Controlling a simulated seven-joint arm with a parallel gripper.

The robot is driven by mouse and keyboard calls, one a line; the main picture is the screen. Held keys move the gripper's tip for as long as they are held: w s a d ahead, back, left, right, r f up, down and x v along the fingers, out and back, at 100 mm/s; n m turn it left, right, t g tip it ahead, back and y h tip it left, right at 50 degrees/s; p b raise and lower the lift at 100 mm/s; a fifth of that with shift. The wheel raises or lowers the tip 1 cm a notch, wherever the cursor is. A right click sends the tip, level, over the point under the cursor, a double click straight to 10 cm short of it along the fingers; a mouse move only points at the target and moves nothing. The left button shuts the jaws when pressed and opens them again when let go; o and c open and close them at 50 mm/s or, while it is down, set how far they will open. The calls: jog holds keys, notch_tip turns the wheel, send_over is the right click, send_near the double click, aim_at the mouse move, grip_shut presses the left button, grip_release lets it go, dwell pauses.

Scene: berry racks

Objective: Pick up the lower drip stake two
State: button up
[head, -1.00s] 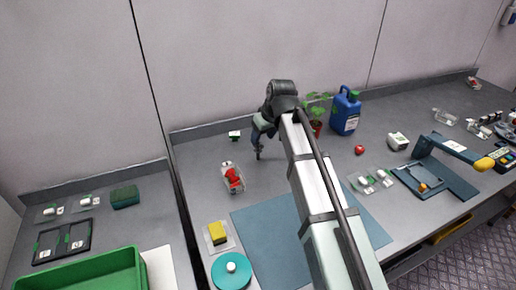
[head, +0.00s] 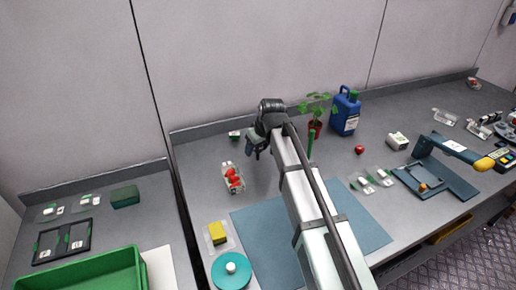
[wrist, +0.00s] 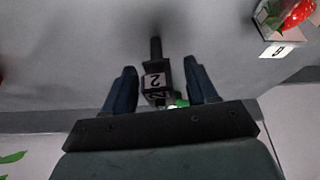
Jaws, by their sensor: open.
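A dark stake-like piece with a white tag reading 2 (wrist: 153,80) shows in the wrist view, between my gripper's two fingers. Its narrow dark end points up in that picture. A small green bit (wrist: 181,102) shows near its base, partly hidden; I cannot tell whether it belongs to it. My gripper (wrist: 163,76) is open, with a gap visible on each side of the tagged piece. In the head view my gripper (head: 257,152) is low over the back of the bench. I cannot make out the tagged piece there.
A strawberry punnet (head: 233,185) stands front-left of my gripper. A small white-and-green item (head: 234,135) is at the back. To the right are a potted plant (head: 316,128), an upright green piece (head: 310,146) and a blue jug (head: 346,112). A blue mat (head: 262,240) lies in front.

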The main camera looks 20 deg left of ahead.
jog(key=shift+c, duration=0.2)
jog(key=c, duration=1)
